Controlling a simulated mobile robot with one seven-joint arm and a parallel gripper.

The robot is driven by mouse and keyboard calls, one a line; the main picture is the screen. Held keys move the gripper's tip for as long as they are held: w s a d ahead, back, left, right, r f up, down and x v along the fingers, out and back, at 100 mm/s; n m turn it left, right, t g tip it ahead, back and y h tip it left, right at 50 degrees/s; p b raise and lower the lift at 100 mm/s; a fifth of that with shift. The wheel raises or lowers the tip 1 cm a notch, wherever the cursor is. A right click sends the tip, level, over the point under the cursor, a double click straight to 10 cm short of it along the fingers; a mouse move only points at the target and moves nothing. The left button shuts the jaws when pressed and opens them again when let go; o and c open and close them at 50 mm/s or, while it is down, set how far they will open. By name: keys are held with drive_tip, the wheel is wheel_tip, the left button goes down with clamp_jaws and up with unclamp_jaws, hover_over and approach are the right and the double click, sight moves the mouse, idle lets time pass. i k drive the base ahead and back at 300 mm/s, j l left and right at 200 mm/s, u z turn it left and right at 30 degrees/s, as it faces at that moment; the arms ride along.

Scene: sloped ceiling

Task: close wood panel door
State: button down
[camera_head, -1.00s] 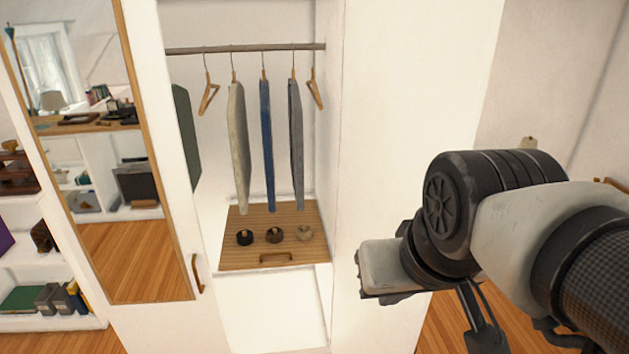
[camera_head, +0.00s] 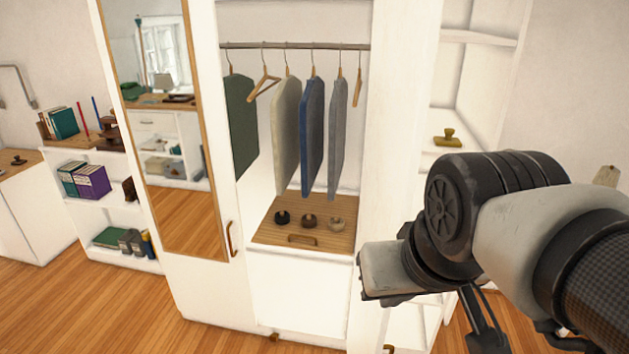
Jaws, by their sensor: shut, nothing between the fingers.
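A white wardrobe stands in the middle of the view. Its left front is a mirror door (camera_head: 175,215) with a wood frame and a curved handle (camera_head: 231,238). To its right the wardrobe interior is open, showing hanging clothes. A tall white panel (camera_head: 400,120) stands at the right side of the opening; I cannot tell whether this is the open door. My gripper (camera_head: 375,278) is shut and empty, in front of the lower part of this panel in the picture. Its fingertips are hardly visible, and I cannot tell whether it touches anything.
White shelves (camera_head: 480,38) with an olive object (camera_head: 447,138) show at the right. A low bookcase (camera_head: 100,200) stands at the left. The wood floor (camera_head: 100,300) is clear at the front left.

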sight(405, 33)
drive_tip(key=l+u, duration=0.45)
drive_tip(key=l, duration=0.65)
drive_tip(key=k+l, duration=0.1)
drive_tip(key=k, duration=0.2)
drive_tip(key=k+l, duration=0.1)
drive_tip(key=k, duration=0.2)
